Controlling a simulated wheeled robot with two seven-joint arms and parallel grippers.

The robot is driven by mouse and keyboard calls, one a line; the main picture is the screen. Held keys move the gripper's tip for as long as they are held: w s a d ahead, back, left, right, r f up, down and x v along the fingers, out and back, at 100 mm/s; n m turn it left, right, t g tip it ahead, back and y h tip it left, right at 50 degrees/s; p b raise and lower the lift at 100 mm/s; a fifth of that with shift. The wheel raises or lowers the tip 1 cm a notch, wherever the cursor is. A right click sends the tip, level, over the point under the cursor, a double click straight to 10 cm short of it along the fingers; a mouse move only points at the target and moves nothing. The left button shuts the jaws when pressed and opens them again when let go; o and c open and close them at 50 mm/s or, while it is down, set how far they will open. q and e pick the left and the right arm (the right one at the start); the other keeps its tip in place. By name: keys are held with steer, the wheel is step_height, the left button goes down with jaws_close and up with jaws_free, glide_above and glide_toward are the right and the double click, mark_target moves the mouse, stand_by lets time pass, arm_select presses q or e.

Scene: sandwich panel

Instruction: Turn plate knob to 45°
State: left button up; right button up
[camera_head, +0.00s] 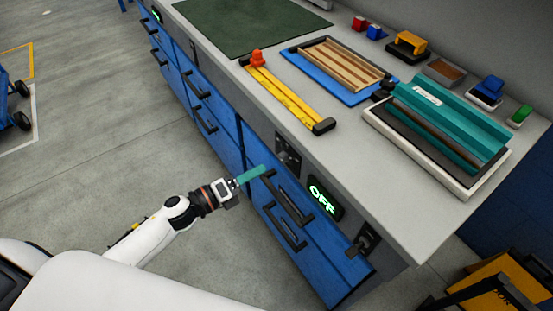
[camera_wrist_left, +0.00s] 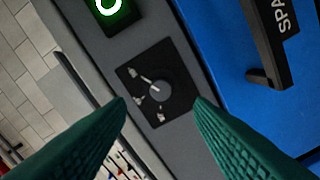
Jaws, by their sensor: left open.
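The knob (camera_wrist_left: 159,91) is a small round grey dial on a black square plate on the bench's front face. Its white pointer line points to the upper left in the left wrist view, and small white icons surround it. In the head view the black plate (camera_head: 287,149) shows small, below the bench edge. My left gripper (camera_head: 252,174) is open, with teal fingers, in front of the blue drawers and close to the plate. In the left wrist view its fingertips (camera_wrist_left: 161,100) appear on either side of the knob; contact is not visible. My right gripper is not in view.
A green "OFF" display (camera_head: 325,199) and a black switch (camera_head: 363,241) sit right of the knob plate. Black drawer handles (camera_head: 284,229) stick out below. A teal machine (camera_head: 450,117) stands on the benchtop, and a yellow object (camera_head: 500,285) stands at lower right.

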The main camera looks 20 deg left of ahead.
mark_target(280, 159)
arm_select(q)
steer(key=x, duration=0.7)
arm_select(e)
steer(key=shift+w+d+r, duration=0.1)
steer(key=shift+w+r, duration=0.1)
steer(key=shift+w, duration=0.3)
arm_select(q)
steer(key=c, duration=1)
